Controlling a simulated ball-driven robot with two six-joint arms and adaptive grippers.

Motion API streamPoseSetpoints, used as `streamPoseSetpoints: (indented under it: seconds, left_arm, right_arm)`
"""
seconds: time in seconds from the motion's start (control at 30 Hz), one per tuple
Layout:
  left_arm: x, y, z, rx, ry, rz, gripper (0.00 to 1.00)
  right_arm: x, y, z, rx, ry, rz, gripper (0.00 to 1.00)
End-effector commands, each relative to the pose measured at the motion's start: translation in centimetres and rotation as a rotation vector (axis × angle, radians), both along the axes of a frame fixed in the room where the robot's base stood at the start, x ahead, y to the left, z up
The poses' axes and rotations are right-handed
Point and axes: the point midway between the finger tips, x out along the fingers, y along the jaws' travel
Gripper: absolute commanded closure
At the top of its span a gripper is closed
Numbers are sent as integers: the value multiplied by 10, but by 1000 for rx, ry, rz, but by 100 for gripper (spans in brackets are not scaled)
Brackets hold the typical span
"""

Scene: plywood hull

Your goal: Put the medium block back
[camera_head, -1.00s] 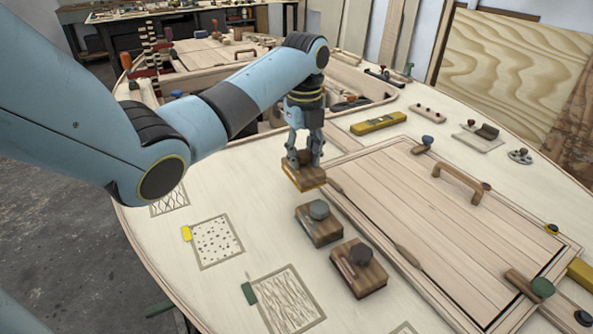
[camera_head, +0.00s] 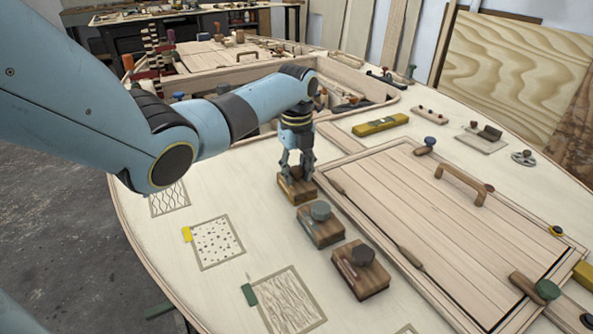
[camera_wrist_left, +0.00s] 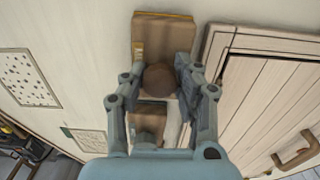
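A wooden block with a yellow edge (camera_head: 296,191) is at the far end of a row of three blocks, beside the hatch panel. My left gripper (camera_head: 297,170) points down over it. In the left wrist view the gripper (camera_wrist_left: 161,78) has a finger on each side of the block's round brown knob (camera_wrist_left: 160,80), closed on it. The block's body (camera_wrist_left: 165,33) extends past the fingertips. Its underside is hidden, so I cannot tell whether it bears fully on the deck. My right gripper is not in view.
A block with a grey-green knob (camera_head: 320,228) stands close by, then one with a dark knob (camera_head: 361,270). The framed hatch panel (camera_head: 440,215) has a raised handle (camera_head: 463,184). A dotted patch with a yellow tag (camera_head: 217,242) lies left on clear deck.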

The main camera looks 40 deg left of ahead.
Motion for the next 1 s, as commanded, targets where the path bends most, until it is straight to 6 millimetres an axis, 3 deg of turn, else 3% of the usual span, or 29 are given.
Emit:
streamPoseSetpoints:
  seconds: [0.03,0.13,0.47,0.57,1.0]
  left_arm:
    - [0,0,0,0,0,0,61]
    - [0,0,0,0,0,0,49]
    - [0,0,5,0,0,0,49]
    - [1,1,17,0,-2,-1,49]
    - [1,0,107,0,-2,0,49]
  right_arm:
    - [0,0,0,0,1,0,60]
    - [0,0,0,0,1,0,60]
    - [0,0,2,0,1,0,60]
    - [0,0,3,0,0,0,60]
    - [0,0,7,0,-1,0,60]
